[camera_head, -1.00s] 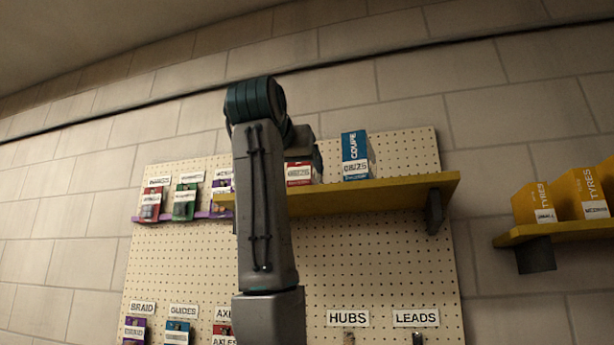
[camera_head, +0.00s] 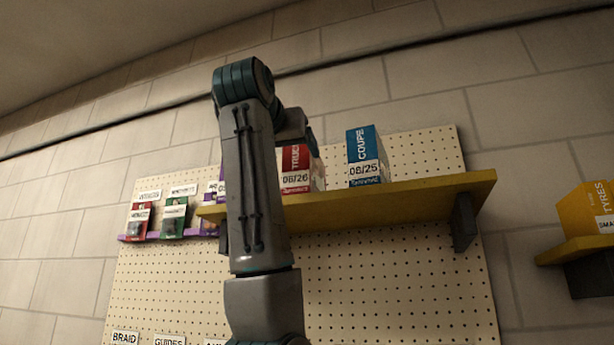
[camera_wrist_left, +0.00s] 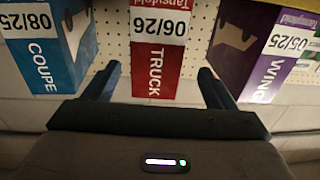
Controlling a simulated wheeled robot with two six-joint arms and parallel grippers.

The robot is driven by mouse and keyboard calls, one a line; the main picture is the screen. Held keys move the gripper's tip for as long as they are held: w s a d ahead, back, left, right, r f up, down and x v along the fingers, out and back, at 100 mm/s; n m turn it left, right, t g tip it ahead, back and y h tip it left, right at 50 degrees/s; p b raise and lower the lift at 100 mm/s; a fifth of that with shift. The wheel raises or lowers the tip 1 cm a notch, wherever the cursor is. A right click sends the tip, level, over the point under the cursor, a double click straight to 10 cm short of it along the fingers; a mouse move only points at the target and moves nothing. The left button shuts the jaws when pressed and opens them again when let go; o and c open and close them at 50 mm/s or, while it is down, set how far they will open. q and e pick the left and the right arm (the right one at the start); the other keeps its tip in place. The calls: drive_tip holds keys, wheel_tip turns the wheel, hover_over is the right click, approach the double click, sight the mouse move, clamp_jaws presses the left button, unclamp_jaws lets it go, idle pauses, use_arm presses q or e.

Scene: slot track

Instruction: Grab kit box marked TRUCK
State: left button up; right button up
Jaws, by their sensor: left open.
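The red kit box marked TRUCK (camera_head: 297,172) stands on the yellow shelf (camera_head: 400,199), partly hidden by my left arm in the head view. In the left wrist view the TRUCK box (camera_wrist_left: 157,55) is in the middle, its label inverted. My left gripper (camera_wrist_left: 158,74) is open, one finger to each side of the red box in the picture. I cannot tell whether the fingers reach around it. In the head view the left gripper (camera_head: 300,128) is near the box's top, mostly hidden by my arm. My right gripper is not in view.
A blue COUPE box (camera_head: 365,155) stands right of the TRUCK box. A purple WING box (camera_wrist_left: 265,50) is on its other side. A purple shelf (camera_head: 190,233) with small packs is at the left. A yellow TYRES box (camera_head: 585,210) sits on another shelf at the right.

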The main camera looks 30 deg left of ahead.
sight(293, 158)
use_arm(q)
drive_tip(key=p+x, duration=0.1)
drive_tip(key=x, duration=0.2)
drive_tip(key=shift+w, duration=0.2)
drive_tip(key=p+x, duration=0.3)
drive_tip(key=shift+w+d, duration=0.1)
drive_tip(key=shift+w, duration=0.6)
drive_tip(key=shift+w+f+p, duration=0.15)
drive_tip(key=shift+w+p, duration=0.05)
drive_tip(key=shift+p, duration=0.1)
drive_tip(key=shift+a+f, duration=0.1)
drive_tip(key=shift+a, duration=0.2)
drive_tip(key=shift+d, duration=0.1)
drive_tip(key=c, duration=1)
drive_tip(key=shift+c, duration=1.4)
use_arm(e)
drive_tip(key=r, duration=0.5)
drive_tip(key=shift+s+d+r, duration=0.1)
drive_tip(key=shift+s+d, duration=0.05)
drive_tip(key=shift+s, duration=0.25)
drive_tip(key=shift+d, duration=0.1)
